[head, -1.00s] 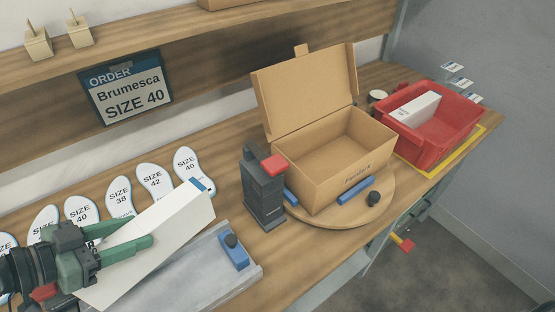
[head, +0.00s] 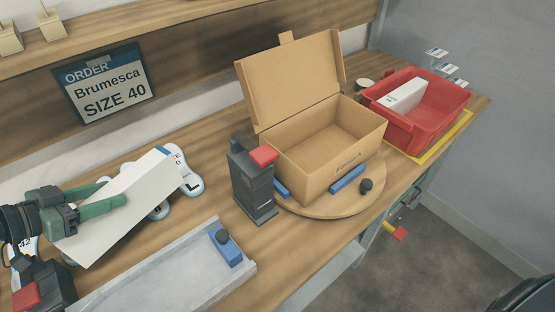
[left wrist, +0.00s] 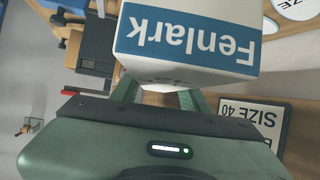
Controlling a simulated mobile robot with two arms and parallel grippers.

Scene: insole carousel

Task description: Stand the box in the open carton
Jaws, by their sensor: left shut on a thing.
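My left gripper (head: 116,194), with green fingers, is shut on a long white box (head: 140,192) with a blue end. It holds the box tilted above the row of insoles at the left. In the left wrist view the box's blue end reads "Fenlark" (left wrist: 190,42), upside down. The open cardboard carton (head: 322,180) stands on a round wooden turntable (head: 322,211), its lid raised at the back and its inside empty where I can see. The box is left of the carton and apart from it. My right gripper is not in view.
A black post with a red top (head: 253,185) stands left of the carton. A grey tray (head: 160,278) with a blue block lies in front. A red bin (head: 428,125) holding a white box is at right. An order sign (head: 104,83) reads "Brumesca SIZE 40".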

